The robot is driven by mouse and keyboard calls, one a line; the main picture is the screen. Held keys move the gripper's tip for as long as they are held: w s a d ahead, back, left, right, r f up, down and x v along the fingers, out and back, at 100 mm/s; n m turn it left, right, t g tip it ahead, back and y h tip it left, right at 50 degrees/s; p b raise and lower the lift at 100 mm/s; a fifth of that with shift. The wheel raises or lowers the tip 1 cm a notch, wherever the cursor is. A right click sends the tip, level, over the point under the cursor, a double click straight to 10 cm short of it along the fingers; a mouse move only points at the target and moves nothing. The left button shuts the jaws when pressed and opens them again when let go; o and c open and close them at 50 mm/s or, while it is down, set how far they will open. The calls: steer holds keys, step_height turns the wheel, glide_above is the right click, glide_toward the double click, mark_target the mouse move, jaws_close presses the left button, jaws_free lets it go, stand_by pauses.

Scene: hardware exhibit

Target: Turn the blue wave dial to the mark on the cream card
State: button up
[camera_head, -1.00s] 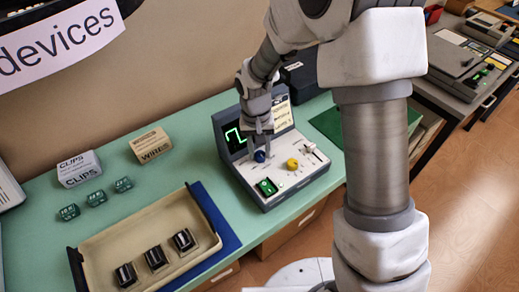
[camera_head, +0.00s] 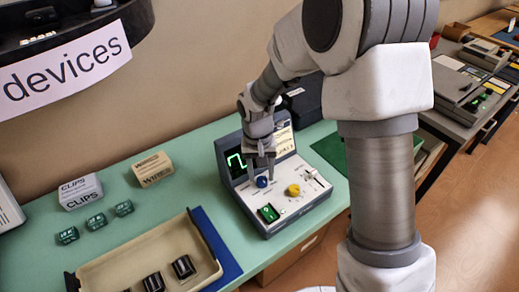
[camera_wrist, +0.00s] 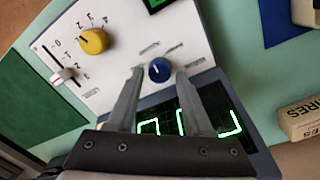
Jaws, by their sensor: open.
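The blue wave dial (camera_head: 261,182) sits on the sloped white panel of a grey device (camera_head: 285,206), left of a yellow knob (camera_head: 293,190). It also shows in the wrist view (camera_wrist: 159,70), with a pale pointer line on its face and small printed labels around it. My gripper (camera_head: 261,172) is just above the dial. In the wrist view its two fingers (camera_wrist: 158,72) are open, one to each side of the dial, apart from it. The screen (camera_head: 237,161) shows a green square wave. The cream card (camera_head: 284,139) stands behind my gripper, partly hidden; its mark is unreadable.
A slider (camera_head: 311,173) and a green-lit switch (camera_head: 268,213) share the panel. A tan tray (camera_head: 112,262) with black parts lies on a blue mat to the left. Boxes labelled CLIPS (camera_head: 80,191) and WIRES (camera_head: 153,169) stand behind it. A dark case (camera_head: 303,101) is behind the device.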

mark_target(259, 180)
step_height(259, 180, up, 16)
steer(key=p, duration=0.2)
steer(key=shift+a+r, duration=0.15)
steer(key=shift+a, duration=0.25)
steer(key=s+d+r+t, duration=0.2)
steer(key=s+d+r, duration=0.3)
steer(key=s, duration=0.4)
steer(key=s+d+r+t+p, duration=0.1)
steer(key=s+d+r+t, duration=0.2)
steer(key=s+d+r, duration=0.2)
steer(key=s+d, duration=0.3)
steer(key=s, duration=0.2)
steer(key=shift+d+r+t+y, duration=0.2)
steer(key=shift+d+t+y, duration=0.05)
steer(key=shift+t+y, duration=0.05)
stand_by(0.8)
